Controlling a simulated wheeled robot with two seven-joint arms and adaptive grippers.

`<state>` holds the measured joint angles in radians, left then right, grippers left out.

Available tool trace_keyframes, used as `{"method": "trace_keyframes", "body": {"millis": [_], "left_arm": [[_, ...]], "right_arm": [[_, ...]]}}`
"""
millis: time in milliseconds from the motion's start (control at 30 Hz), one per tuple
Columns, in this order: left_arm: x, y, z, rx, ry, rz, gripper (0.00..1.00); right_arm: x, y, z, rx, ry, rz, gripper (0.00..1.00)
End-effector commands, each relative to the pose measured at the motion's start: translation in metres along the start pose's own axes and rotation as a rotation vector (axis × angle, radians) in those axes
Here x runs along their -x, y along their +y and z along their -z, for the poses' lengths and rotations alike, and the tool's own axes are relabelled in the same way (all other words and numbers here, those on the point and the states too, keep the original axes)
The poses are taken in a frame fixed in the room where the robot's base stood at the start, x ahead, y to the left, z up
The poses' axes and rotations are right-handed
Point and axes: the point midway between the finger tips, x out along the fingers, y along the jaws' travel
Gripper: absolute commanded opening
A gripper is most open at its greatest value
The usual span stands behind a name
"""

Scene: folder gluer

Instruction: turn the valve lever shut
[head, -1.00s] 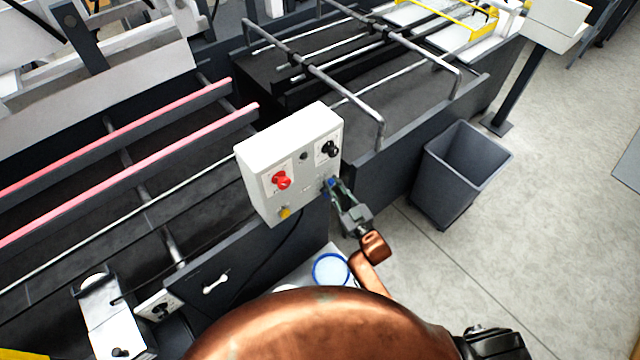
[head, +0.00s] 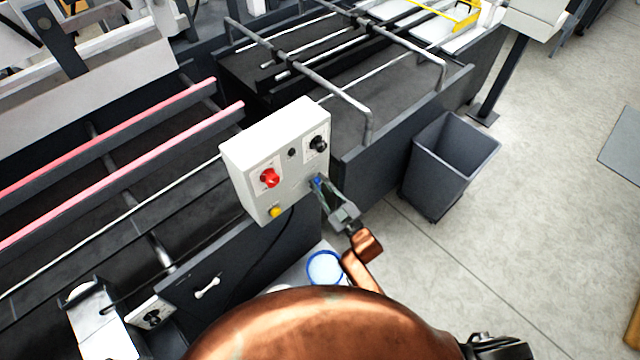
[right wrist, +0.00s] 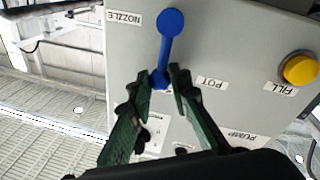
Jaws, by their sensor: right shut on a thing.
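The valve lever (right wrist: 167,40) is a blue bar with a wide round end, on the face of a light control box. In the right wrist view the round end is at the top and the other end lies between my fingertips. In the head view only a small blue spot of the lever (head: 316,181) shows at the box's lower right. My right gripper (right wrist: 161,82) is shut on the lever's lower end; it also shows in the head view (head: 320,187). Labels reading NOZZLE and POT, upside down, flank the lever. My left gripper is not in view.
The box (head: 245,185) also carries a red knob (head: 269,178), a black knob (head: 318,144) and a yellow button (right wrist: 299,70). A blue-rimmed white container (head: 324,267) stands below my right gripper. A grey bin (head: 449,165) is to the right, with open floor beyond.

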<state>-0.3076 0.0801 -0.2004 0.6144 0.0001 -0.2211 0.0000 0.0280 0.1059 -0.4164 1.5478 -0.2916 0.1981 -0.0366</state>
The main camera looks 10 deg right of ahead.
Motion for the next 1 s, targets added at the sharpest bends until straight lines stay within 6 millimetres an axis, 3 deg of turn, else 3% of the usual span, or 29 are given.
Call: {"method": "trace_keyframes", "body": {"millis": [33, 67, 300, 667, 1000], "left_arm": [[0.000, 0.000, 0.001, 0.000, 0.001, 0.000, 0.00], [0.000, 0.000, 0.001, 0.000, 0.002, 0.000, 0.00], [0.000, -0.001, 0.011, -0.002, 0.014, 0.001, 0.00], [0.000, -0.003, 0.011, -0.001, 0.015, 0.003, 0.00], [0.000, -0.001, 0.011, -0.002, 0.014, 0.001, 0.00]], "right_arm": [[0.002, -0.001, -0.003, -0.003, -0.005, 0.001, 0.00], [0.002, -0.001, -0.003, -0.003, -0.005, 0.001, 0.20], [0.001, -0.001, -0.001, -0.002, -0.003, 0.000, 0.36], [0.007, 0.000, -0.001, -0.002, -0.003, 0.000, 0.36], [0.070, -0.001, -0.002, -0.002, -0.005, 0.001, 0.36]]}}
